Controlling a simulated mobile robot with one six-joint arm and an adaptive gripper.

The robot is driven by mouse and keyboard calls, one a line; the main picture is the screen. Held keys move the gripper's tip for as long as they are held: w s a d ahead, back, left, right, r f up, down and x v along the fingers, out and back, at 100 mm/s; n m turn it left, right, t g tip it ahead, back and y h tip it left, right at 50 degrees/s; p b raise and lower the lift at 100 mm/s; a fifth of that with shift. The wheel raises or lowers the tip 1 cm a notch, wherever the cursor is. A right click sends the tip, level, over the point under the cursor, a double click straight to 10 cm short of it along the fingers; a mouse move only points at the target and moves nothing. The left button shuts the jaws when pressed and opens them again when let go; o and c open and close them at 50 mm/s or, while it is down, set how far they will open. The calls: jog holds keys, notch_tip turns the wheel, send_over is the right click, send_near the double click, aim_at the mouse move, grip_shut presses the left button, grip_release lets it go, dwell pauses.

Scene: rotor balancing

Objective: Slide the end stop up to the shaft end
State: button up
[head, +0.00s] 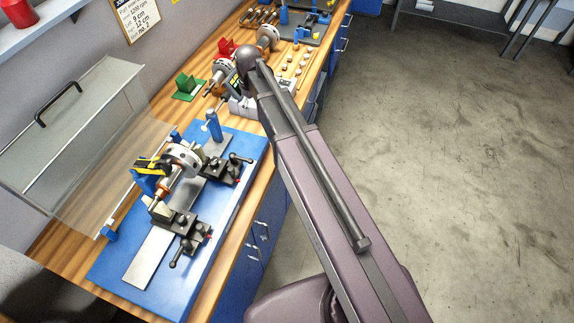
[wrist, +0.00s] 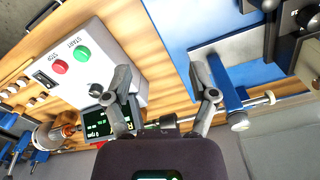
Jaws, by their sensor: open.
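The end stop is a blue post (head: 214,127) with a silver screw, upright at the far end of the blue balancing stand (head: 115,265). The rotor (head: 183,157) and its shaft rest on the stand's black supports, nearer than the post. In the wrist view my gripper (wrist: 162,85) is open, with nothing between its fingers. The end stop (wrist: 227,88) is just right of the right finger, outside the jaws; I cannot tell whether they touch. My gripper is mostly hidden behind my arm in the head view. The gap from screw to shaft end is unclear.
A white control box (wrist: 90,62) with green and red buttons is left of the jaws, with a lit display below it. A clear guard with a black handle (head: 58,103) stands open at the left. Another rotor (head: 267,37) and small parts lie farther along the bench.

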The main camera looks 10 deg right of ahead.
jog(key=s+d+f+m+b, duration=0.2)
jog(key=s+d+f+b, duration=0.1)
jog(key=s+f+b, duration=0.3)
jog(key=s+d+f+m+b, duration=0.3)
jog(key=s+d+f+b, duration=0.1)
jog(key=s+f+b, duration=0.3)
jog(key=shift+s+d+f+m, duration=0.3)
jog(key=shift+s+f, duration=0.15)
jog(key=shift+s, duration=0.6)
notch_tip(320, 180, up, 25)
jog(key=n+p, duration=1)
jog(key=p, duration=1.5)
send_over(225, 94)
jog(key=shift+f, duration=0.1)
notch_tip(225, 94, down, 14)
jog(key=b, duration=1.4)
jog(key=shift+r, duration=0.25)
